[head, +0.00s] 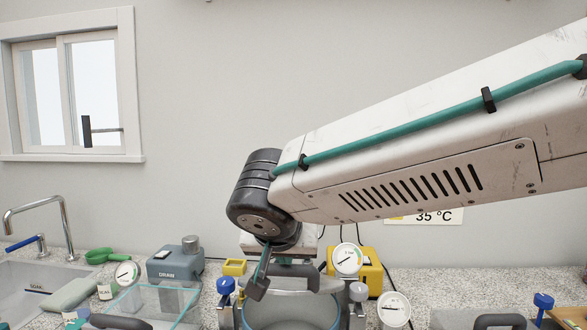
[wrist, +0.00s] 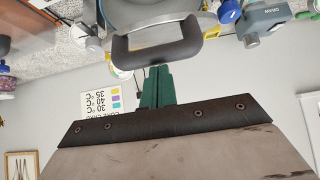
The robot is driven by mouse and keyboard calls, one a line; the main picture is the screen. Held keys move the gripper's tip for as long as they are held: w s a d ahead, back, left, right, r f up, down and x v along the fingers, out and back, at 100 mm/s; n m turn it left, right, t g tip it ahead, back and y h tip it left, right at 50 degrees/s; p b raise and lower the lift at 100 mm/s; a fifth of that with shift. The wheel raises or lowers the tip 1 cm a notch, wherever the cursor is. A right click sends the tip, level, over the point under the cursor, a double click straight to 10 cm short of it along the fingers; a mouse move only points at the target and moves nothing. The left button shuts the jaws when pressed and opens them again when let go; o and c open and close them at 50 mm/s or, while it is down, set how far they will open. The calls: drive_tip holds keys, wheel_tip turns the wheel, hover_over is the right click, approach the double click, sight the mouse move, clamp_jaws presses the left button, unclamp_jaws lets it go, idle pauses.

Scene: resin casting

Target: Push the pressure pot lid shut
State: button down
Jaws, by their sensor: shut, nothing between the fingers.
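The pressure pot (head: 290,324) stands at the bottom middle of the head view, and its round teal-edged rim shows. In the wrist view, which is upside down, a grey rounded part that looks like the pot lid (wrist: 150,12) is at the top, with a thick dark handle (wrist: 135,58) on it. My gripper (wrist: 157,70) is shut and empty, its green fingers together. The fingertips are at the near edge of the handle; I cannot tell whether they touch it. In the head view my arm and wrist hide the fingers and much of the lid, so its angle is unclear.
A blue knob (head: 226,286) and a grey knob (head: 358,292) flank the pot. A white gauge (head: 347,258) and a yellow box (head: 372,272) stand behind it. A blue-grey box (head: 175,266) and a clear glass tray (head: 150,302) are to the left. The wall is close behind.

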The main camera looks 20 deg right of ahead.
drive_tip(key=shift+s+a+f, duration=0.15)
drive_tip(key=shift+s+f, duration=0.2)
drive_tip(key=shift+f, duration=0.2)
